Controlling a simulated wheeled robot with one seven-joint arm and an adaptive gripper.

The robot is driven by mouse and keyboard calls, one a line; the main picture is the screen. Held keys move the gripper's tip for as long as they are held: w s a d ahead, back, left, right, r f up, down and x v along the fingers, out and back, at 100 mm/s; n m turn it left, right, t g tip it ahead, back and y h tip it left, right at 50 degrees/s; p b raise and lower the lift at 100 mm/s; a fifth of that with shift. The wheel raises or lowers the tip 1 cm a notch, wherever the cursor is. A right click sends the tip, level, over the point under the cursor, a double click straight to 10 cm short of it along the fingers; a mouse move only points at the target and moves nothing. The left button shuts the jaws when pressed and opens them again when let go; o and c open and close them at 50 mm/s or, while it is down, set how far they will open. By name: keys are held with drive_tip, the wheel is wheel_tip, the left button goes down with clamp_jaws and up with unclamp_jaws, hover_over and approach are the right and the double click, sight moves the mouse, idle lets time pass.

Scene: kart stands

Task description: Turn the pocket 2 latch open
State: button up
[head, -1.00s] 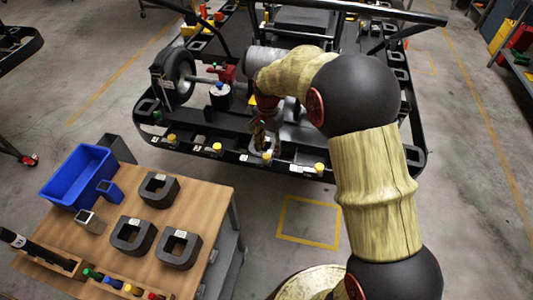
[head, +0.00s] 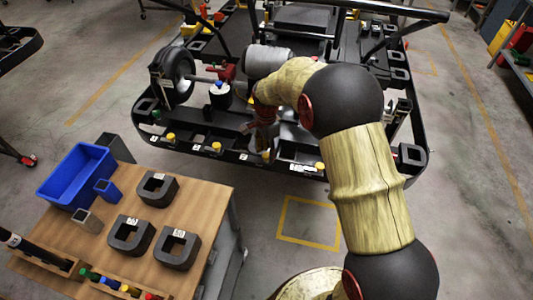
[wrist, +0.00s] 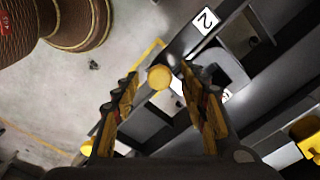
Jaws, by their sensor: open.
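The pocket 2 latch has a round yellow knob (wrist: 160,77), which shows in the wrist view between my fingertips. A white label with a 2 (wrist: 205,19) is on the dark rail just beyond it. My gripper (wrist: 158,88) is open, with one finger on each side of the knob; I cannot tell whether either touches it. In the head view my gripper (head: 268,132) is over the kart stand's front rail, with a yellow knob (head: 266,155) just below it. My wrist partly hides the pocket area there.
More yellow knobs (head: 170,137) line the front rail (head: 190,148) of the kart stand. A wooden table (head: 205,210) at lower left carries a blue bin (head: 78,172) and dark U-shaped blocks (head: 176,248). Open floor lies between table and stand.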

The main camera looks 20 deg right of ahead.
drive_tip(key=shift+f, duration=0.15)
drive_tip(key=shift+c, duration=0.7)
clamp_jaws()
